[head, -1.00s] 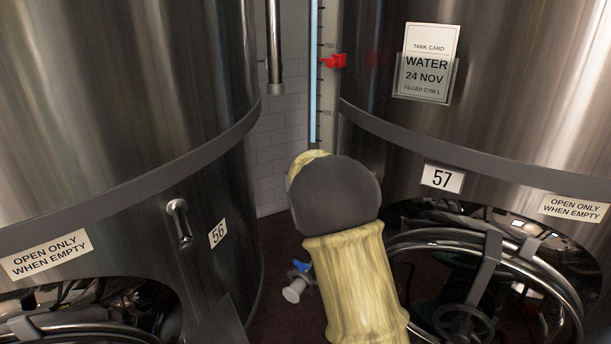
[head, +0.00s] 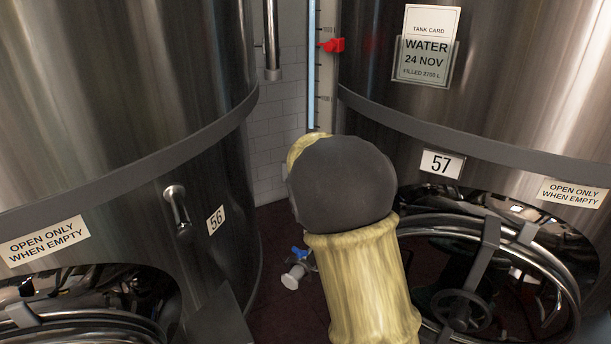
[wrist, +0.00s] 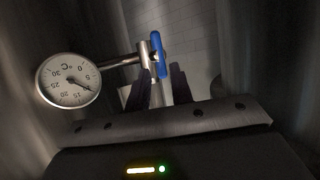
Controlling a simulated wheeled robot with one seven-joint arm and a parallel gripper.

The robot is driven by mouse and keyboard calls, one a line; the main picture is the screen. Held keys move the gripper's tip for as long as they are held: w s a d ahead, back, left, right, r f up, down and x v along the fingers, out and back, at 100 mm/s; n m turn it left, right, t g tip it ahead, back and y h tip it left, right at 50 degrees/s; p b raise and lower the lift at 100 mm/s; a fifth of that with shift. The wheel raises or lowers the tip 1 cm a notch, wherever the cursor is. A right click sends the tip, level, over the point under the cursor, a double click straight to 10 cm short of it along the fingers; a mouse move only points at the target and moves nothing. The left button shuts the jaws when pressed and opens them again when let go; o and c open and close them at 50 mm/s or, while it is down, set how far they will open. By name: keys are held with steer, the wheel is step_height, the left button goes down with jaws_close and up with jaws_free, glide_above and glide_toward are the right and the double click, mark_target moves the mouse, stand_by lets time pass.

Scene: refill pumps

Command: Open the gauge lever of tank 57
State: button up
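Tank 57 (head: 480,110) stands at the right in the head view, with its number plate (head: 441,163). A blue lever (head: 299,253) on a small valve shows low between the tanks. A blue lever (wrist: 161,54) also shows upright in the wrist view, on a metal pipe fitting beside a round dial gauge (wrist: 68,81). My gripper (wrist: 167,84) is open, with a gap between its dark fingers. My arm hides the gripper in the head view.
Tank 56 (head: 110,90) stands at the left, with a handle (head: 178,209) on its side. A sight tube (head: 312,75) with a red marker (head: 332,45) rises beside tank 57. The gap between the tanks is narrow.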

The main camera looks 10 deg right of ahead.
steer(key=p+v, duration=0.2)
steer(key=v, duration=1)
steer(key=shift+s, duration=0.4)
steer(key=s+d+f+g+y+p, duration=0.1)
steer(key=s+f+g, duration=0.4)
steer(key=s, duration=0.7)
steer(key=s+d+f+n+g+y+p, duration=0.1)
steer(key=s+f+g, duration=0.4)
steer(key=s+f, duration=0.4)
steer(key=s, duration=0.3)
steer(key=shift+d+f+n+g+p, duration=0.15)
steer(key=shift+d+n+g+p, duration=0.15)
steer(key=shift+d+p, duration=0.1)
